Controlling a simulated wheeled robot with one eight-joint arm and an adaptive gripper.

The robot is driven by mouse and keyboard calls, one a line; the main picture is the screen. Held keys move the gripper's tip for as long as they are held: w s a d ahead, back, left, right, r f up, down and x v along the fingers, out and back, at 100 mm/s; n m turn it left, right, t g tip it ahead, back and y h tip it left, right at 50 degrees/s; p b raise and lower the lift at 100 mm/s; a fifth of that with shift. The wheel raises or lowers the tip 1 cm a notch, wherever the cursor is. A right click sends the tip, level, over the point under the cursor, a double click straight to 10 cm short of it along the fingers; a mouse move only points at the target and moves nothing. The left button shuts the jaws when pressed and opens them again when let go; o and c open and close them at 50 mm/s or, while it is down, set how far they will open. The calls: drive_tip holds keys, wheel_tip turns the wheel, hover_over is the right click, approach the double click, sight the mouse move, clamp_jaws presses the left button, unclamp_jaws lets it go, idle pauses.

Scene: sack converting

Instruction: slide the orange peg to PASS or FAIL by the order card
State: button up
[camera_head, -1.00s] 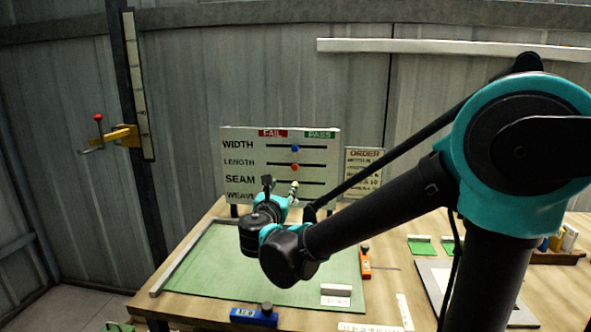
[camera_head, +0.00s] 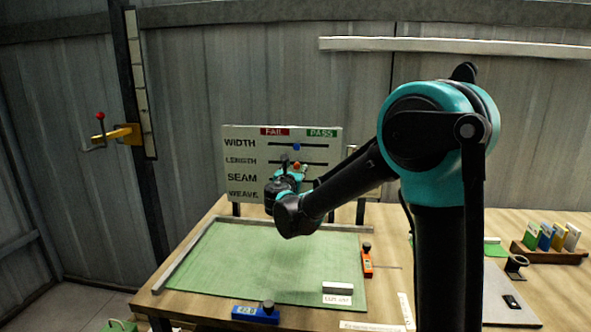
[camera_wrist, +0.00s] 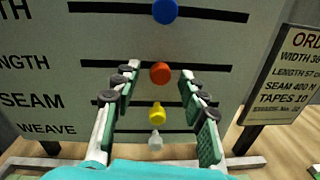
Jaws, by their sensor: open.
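The white board (camera_head: 236,140) stands at the back of the table with rows WIDTH, LENGTH, SEAM and WEAVE under a red FAIL (camera_head: 273,132) and a green PASS (camera_head: 321,133). The orange peg (camera_wrist: 160,73) sits near the middle of the LENGTH slot. It also shows in the head view (camera_head: 296,166). My gripper (camera_wrist: 165,80) is open, its fingers on either side of the orange peg, with gaps between; I cannot tell whether the tips reach its depth. The order card (camera_wrist: 286,75) is right of the board, partly legible, cut off at the right.
The blue peg (camera_wrist: 165,11) is above, the yellow peg (camera_wrist: 157,113) and a whitish peg (camera_wrist: 155,140) below, all near mid-row. A green mat (camera_head: 230,265) covers the table front, with a blue tool (camera_head: 255,314) and an orange tool (camera_head: 367,262) at its edges.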

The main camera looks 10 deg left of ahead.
drive_tip(key=shift+w, duration=0.2)
clamp_jaws()
drive_tip(key=shift+d, duration=0.1)
